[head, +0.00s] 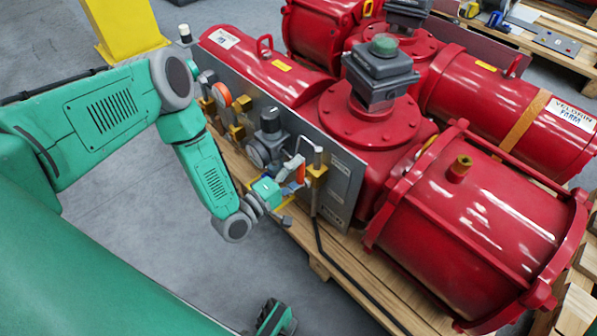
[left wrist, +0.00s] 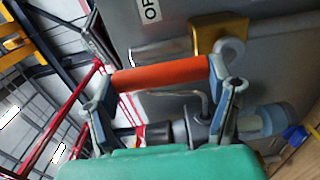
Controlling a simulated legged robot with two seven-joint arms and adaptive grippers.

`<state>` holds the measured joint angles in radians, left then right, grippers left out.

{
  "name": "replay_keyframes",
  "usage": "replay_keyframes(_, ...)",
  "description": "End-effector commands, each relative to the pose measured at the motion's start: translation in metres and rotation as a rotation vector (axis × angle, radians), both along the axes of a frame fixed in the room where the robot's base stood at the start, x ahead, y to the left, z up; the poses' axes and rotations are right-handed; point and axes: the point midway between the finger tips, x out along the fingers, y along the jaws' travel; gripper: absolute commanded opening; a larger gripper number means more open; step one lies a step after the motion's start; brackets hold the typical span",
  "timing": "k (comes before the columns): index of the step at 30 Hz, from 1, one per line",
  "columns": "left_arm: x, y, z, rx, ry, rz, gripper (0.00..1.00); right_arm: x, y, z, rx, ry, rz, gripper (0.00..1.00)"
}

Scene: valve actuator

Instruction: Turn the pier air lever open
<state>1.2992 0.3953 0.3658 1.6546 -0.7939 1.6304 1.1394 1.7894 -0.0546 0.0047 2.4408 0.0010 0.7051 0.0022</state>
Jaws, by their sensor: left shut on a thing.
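The lever's orange handle (left wrist: 160,76) lies across the left wrist view, between my two grey fingers. In the head view a small orange part of it (head: 300,173) shows at the front of the grey panel (head: 345,185). My left gripper (head: 282,188) is at the panel's lower right part and is shut on the orange handle, one finger at each end of it. The lever's pivot is partly hidden by the gripper and fittings.
Red actuator cylinders (head: 480,225) stand behind the panel on a wooden pallet (head: 350,275). A dark regulator (head: 268,135) and brass fittings crowd the panel left of the gripper. A black hose (head: 335,262) runs down in front. Grey floor (head: 130,235) is open at the left.

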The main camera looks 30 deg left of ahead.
Motion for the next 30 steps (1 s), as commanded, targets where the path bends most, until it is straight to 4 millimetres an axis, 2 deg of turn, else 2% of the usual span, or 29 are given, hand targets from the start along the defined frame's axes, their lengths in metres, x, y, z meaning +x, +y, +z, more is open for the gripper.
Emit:
replay_keyframes(3,-0.001,0.004,-0.003,0.011,0.006,0.007,0.23,0.000,0.000,0.000,0.000,0.000,0.000,0.40)
replay_keyframes(4,-0.001,0.004,-0.003,0.011,0.006,0.007,0.85,0.000,0.000,0.000,0.000,0.000,0.000,0.40)
replay_keyframes(5,-0.001,0.004,-0.003,0.011,0.006,0.006,0.96,0.000,0.000,0.000,0.000,0.000,0.000,0.40)
replay_keyframes(13,-0.001,0.002,-0.001,0.006,0.002,0.003,0.96,0.000,0.000,0.000,0.000,0.000,0.000,0.40)
replay_keyframes(17,-0.008,0.005,-0.002,0.006,0.002,0.004,0.96,-0.002,0.000,0.000,0.000,-0.002,0.000,0.40)
replay_keyframes(20,-0.022,0.010,-0.002,0.005,0.005,0.004,0.96,-0.001,0.000,0.000,0.000,-0.002,0.000,0.40)
replay_keyframes(30,-0.088,0.035,-0.004,0.006,0.006,0.005,0.96,-0.001,0.000,0.001,0.000,-0.002,0.000,0.40)
